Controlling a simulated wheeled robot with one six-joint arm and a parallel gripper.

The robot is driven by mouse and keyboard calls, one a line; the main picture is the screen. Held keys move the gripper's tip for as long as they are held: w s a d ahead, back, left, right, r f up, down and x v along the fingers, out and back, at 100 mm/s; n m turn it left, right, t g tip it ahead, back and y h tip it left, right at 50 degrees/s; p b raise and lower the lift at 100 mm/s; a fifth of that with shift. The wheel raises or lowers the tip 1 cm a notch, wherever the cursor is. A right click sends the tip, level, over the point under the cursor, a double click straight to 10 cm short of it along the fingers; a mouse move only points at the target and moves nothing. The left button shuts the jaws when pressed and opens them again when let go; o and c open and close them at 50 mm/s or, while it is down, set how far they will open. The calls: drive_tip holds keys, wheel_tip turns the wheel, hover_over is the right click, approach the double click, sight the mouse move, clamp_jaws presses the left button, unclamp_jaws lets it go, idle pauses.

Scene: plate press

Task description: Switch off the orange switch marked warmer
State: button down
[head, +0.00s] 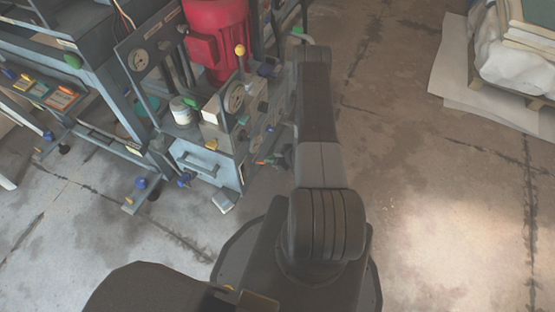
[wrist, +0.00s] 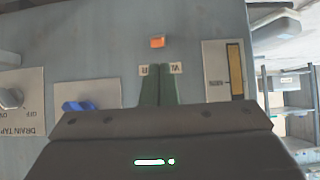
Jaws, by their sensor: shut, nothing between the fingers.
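The orange switch (wrist: 157,42) is a small block on the grey panel in the upper middle of the wrist view. A label (wrist: 175,69) lies just below it in that view, upside down; the fingers cover its middle, so I cannot read it whole. My gripper (wrist: 159,70) has its two green fingers together with nothing between them. Their tips point at the panel, just below the switch in the picture and apart from it. I cannot tell how far they are from the panel. In the head view I cannot pick out the switch or the fingertips clearly.
In the wrist view, a blue knob (wrist: 78,106) and the drain tap lever (wrist: 12,98) sit left, and a yellow sight strip (wrist: 235,70) sits right. The head view shows the press unit with a red motor (head: 218,35) and a white can (head: 181,110). Floor is open right.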

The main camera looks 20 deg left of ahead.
sight(261, 161)
drive_tip(key=shift+x, duration=1.75)
drive_tip(key=shift+d+f+b, duration=0.35)
drive_tip(key=shift+f+b, duration=0.05)
drive_tip(key=shift+b, duration=0.7)
drive_tip(key=d+f+b, duration=0.1)
drive_tip(key=b, duration=0.2)
drive_tip(key=shift+f, duration=0.4)
drive_tip(key=shift+r, duration=0.1)
drive_tip(key=shift+r, duration=0.7)
drive_tip(key=shift+d+f, duration=0.1)
drive_tip(key=shift+d, duration=0.05)
